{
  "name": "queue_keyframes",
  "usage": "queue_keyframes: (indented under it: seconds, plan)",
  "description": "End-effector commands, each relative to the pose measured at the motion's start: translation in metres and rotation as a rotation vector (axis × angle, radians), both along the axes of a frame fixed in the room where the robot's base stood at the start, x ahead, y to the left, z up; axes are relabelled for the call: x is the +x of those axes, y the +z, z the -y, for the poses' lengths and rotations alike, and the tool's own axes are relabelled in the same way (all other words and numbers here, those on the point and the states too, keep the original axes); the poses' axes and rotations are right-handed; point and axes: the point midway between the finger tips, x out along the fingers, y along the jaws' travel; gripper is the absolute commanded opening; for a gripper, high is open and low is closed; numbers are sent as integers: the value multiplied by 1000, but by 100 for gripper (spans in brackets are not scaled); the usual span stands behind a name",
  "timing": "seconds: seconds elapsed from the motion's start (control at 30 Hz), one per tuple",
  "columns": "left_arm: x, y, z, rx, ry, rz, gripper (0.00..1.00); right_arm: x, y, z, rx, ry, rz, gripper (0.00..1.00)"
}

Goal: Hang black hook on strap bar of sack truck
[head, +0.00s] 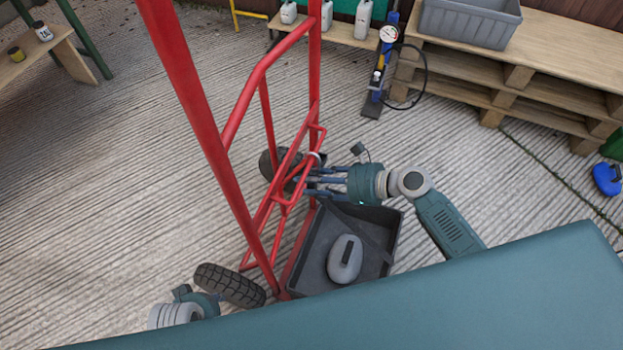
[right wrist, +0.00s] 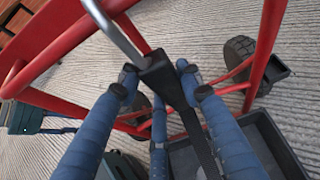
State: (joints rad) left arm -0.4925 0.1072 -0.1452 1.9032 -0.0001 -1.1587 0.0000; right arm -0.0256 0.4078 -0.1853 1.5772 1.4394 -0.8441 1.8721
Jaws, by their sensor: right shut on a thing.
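The red sack truck (head: 200,110) stands at the left of centre in the head view, its red cross bars (head: 290,170) beside my right gripper. My right gripper (head: 315,182) is shut on the black hook. In the right wrist view, the hook's black body (right wrist: 157,72) sits between the blue fingers of the right gripper (right wrist: 160,85). Its grey metal end (right wrist: 118,32) reaches up past a red bar, and a black strap runs down from it. I cannot tell whether the metal end is around the bar. My left gripper (head: 185,292) is at the lower left, its fingertips mostly hidden.
A dark tub (head: 392,235) holding a grey weight-like object (head: 345,258) stands by the truck's foot. A blue pump (head: 380,75) and wooden pallets (head: 515,75) with a grey crate (head: 470,22) are behind.

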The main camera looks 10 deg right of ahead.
Motion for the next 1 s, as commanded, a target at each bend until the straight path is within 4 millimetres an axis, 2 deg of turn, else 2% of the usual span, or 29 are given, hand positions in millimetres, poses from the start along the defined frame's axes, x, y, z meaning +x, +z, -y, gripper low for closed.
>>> queue_keyframes:
  seconds: [0.2,0.23,0.3,0.33,0.7,0.87,1.0]
  plan:
    - [0,0,0,0,0,0,37,0,1,0,1,0,1,8]
    - [0,0,0,0,0,0,37,0,0,0,1,0,1,41]
    - [0,0,0,0,0,0,37,0,1,0,1,0,1,55]
    - [0,0,0,0,0,0,37,0,1,0,1,0,1,57]
    - [-1,-1,-1,1,0,-2,37,-3,2,5,-1,0,-1,57]
    - [-1,0,-1,1,0,-1,37,-17,12,24,-3,0,-1,57]
    - [0,0,0,0,0,-1,37,-33,26,47,-3,1,-3,57]
